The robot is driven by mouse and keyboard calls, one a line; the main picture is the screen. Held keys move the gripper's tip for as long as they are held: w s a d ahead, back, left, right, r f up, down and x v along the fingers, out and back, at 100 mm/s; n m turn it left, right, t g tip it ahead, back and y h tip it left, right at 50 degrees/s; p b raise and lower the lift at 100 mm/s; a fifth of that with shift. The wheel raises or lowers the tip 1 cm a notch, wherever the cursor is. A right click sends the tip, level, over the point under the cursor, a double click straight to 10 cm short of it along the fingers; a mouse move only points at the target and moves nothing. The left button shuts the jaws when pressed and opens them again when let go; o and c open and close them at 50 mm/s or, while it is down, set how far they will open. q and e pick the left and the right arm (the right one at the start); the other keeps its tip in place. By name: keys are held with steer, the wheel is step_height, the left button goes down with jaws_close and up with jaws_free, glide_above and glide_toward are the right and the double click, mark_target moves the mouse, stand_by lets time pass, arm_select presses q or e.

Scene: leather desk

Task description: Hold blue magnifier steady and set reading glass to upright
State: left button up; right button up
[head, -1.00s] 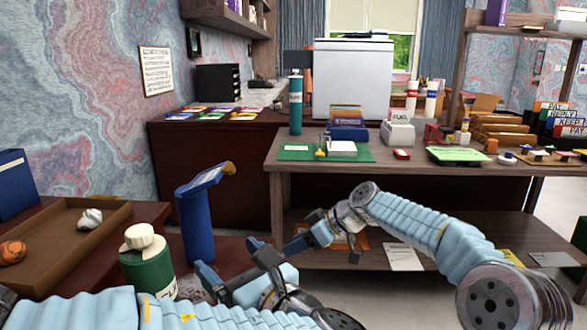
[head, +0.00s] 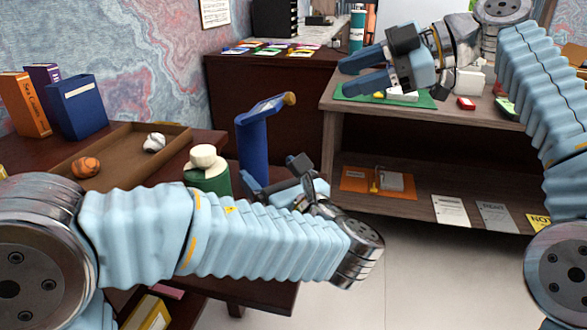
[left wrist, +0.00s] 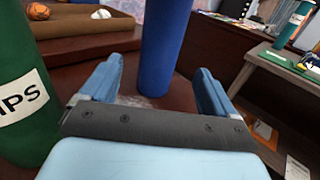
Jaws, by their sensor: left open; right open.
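The blue magnifier (head: 252,150) stands on the dark red desk as an upright post. Its head, which I take to be the reading glass (head: 265,108), is tilted, rising to the right with a tan knob at its end. My left gripper (head: 273,172) is open beside the lower post. In the left wrist view the blue post (left wrist: 164,50) stands ahead, between the lines of the open fingers, apparently not gripped. My right gripper (head: 343,76) is open and empty, raised at the upper right, away from the magnifier.
A green bottle (head: 208,180) with a cream cap stands close left of my left gripper. A brown tray (head: 120,135) holds an orange ball and a crumpled white piece. Blue (head: 78,106) and orange (head: 28,105) boxes stand behind. A wooden shelf table (head: 410,125) is at right.

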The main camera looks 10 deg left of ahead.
mark_target(259, 161)
arm_select(q)
steer(key=x, duration=0.8)
steer(key=shift+w+a, duration=0.2)
